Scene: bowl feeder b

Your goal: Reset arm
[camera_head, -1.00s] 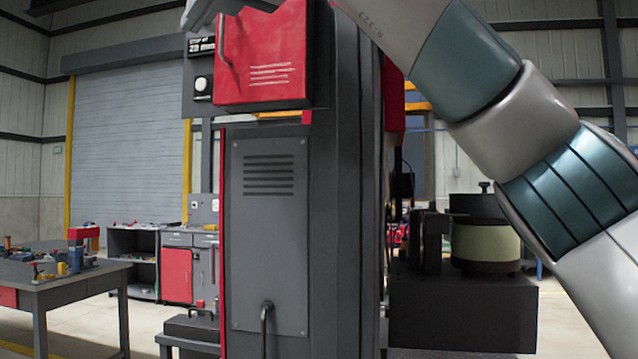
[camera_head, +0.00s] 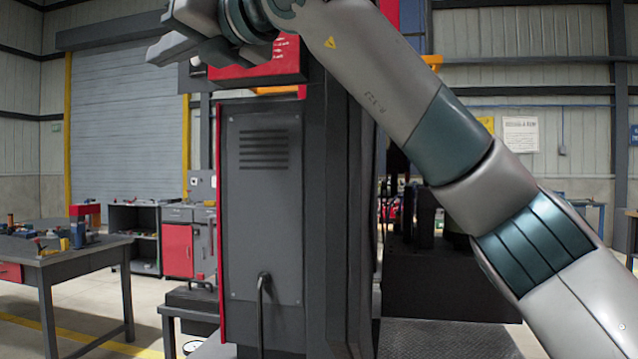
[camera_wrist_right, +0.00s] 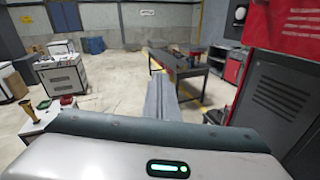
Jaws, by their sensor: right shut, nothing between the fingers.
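My right arm comes in from the lower right in the head view and reaches up and left across the upper part of the machine. My right gripper (camera_head: 158,48) is at the upper left, in front of the machine's red box (camera_head: 262,68) and partly cut off by the top edge. My left gripper is in neither view.
The tall dark grey machine (camera_head: 262,210) fills the middle of the head view, close to my right arm. A workbench (camera_head: 85,262) with tools stands at the left, before a roller shutter (camera_head: 125,130). A red-doored cabinet (camera_head: 178,248) stands behind. Floor between is clear.

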